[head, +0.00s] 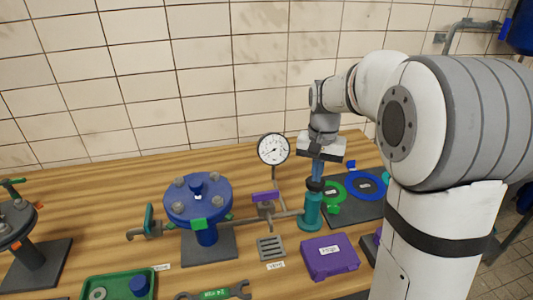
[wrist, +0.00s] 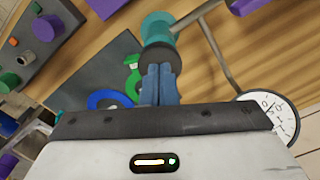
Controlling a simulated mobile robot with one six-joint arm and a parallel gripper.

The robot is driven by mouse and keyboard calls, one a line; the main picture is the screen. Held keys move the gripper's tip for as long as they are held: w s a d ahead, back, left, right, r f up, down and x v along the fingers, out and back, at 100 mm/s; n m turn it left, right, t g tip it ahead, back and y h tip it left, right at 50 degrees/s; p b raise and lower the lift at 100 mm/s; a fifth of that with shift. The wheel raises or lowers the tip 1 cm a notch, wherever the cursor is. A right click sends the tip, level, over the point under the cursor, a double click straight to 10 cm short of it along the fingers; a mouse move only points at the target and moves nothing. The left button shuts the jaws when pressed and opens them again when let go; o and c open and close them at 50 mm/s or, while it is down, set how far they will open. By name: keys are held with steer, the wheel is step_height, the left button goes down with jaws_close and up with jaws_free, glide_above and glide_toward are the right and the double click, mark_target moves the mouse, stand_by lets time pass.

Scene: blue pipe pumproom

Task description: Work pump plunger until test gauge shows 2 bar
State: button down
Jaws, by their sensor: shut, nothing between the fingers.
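The teal pump (head: 311,212) stands upright on the wooden table, with a black plunger top (head: 315,185). In the wrist view the pump (wrist: 157,25) lies just beyond my fingertips, and its dark top (wrist: 158,55) is partly hidden by them. My gripper (head: 317,176) points down over the plunger top. Its blue fingers (wrist: 160,75) are shut together with nothing between them. I cannot tell if they touch the top. The round white test gauge (head: 273,149) stands left of my gripper; its reading is too small to tell. Part of the gauge (wrist: 275,112) shows in the wrist view.
A blue flanged vessel (head: 199,196) stands left of the pump, joined by a pipe. A purple box (head: 330,256) and a grey grate (head: 271,247) lie in front. Green and blue rings (head: 366,186) lie on a dark mat to the right. A green tray (head: 105,289) sits front left.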

stand_by(0.7)
step_height(320, 180, up, 8)
steer(key=p, duration=0.6)
stand_by(0.5)
